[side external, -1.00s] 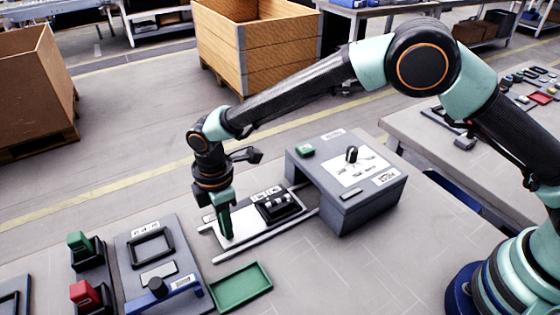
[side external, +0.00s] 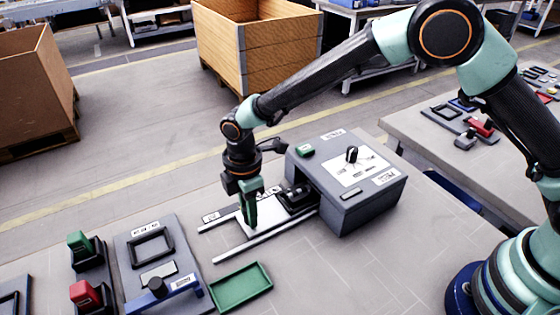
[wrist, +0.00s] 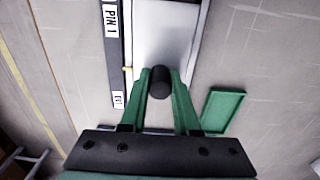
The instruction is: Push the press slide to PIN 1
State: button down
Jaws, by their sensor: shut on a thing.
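The press slide (side external: 265,222) is a pale plate on two rails, with a black fixture (side external: 293,196) on its right end, partly under the grey press housing (side external: 350,205). My gripper (side external: 250,222) points down over the slide's left part. In the wrist view its green fingers (wrist: 160,80) are shut on a dark round knob (wrist: 160,84) standing on the pale slide plate (wrist: 168,35). The PIN 1 label (wrist: 111,20) is on the dark strip left of the slide. A small yellow mark (wrist: 127,70) at the slide's edge lies between that label and a lower label (wrist: 118,99).
A green tray (side external: 240,287) lies in front of the rails and also shows in the wrist view (wrist: 221,110). A grey panel (side external: 158,260) with a black frame and a blue clamp stands at left.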

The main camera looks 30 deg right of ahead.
aim_at(272, 211)
jog(key=shift+w+d, duration=0.1)
jog(key=shift+d, duration=2.75)
jog(key=shift+a, duration=0.25)
jog(key=c, duration=0.6)
grip_release()
jog(key=shift+o, duration=0.2)
notch_tip(272, 211, up, 7)
